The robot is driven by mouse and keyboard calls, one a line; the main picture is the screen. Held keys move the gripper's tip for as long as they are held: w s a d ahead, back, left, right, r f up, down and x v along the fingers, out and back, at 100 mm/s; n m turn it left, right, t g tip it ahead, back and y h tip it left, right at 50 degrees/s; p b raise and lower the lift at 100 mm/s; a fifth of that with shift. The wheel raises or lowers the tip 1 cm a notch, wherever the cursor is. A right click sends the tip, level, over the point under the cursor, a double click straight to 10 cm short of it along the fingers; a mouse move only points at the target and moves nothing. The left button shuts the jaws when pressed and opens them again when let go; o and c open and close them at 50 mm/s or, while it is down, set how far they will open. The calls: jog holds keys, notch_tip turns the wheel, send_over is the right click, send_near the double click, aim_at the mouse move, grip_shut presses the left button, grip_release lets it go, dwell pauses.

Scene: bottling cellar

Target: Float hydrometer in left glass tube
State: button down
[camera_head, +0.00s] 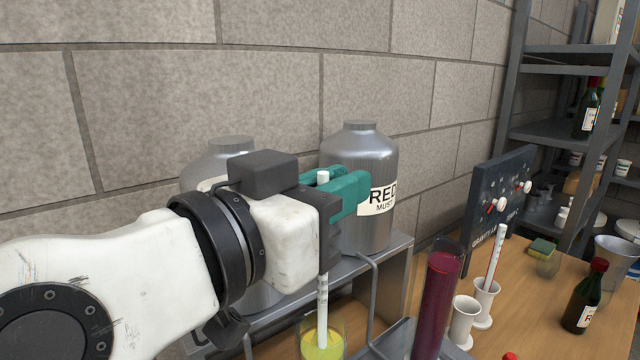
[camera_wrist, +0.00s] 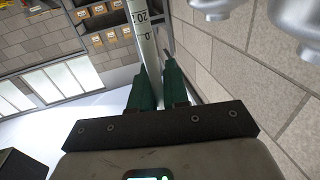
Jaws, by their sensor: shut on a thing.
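My gripper (camera_head: 338,188) has teal fingers shut on the hydrometer (camera_head: 322,297), a thin white rod with scale marks, held about upright. Its top pokes out above the fingers; the middle is hidden by my gripper. In the wrist view the hydrometer (camera_wrist: 143,38) shows numbers between the finger tips. Below is the left glass tube (camera_head: 338,346), holding yellow-green liquid, cut off by the lower edge. The right tube (camera_head: 437,300) holds dark red liquid.
A metal can labelled RED MUST (camera_head: 358,160) and another can (camera_head: 226,155) stand behind on a metal stand (camera_head: 402,246). A stone wall closes the back.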

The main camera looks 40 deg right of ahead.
jog(key=shift+f+b, duration=1.7)
jog(key=shift+f, duration=0.45)
jog(key=c, duration=1)
grip_release()
jog(key=shift+c, duration=0.2)
jog(key=shift+a, duration=0.1)
jog(key=v, duration=1)
jog(key=shift+a+b, duration=0.3)
jog(key=shift+b, duration=0.15)
jog(key=shift+s, duration=0.1)
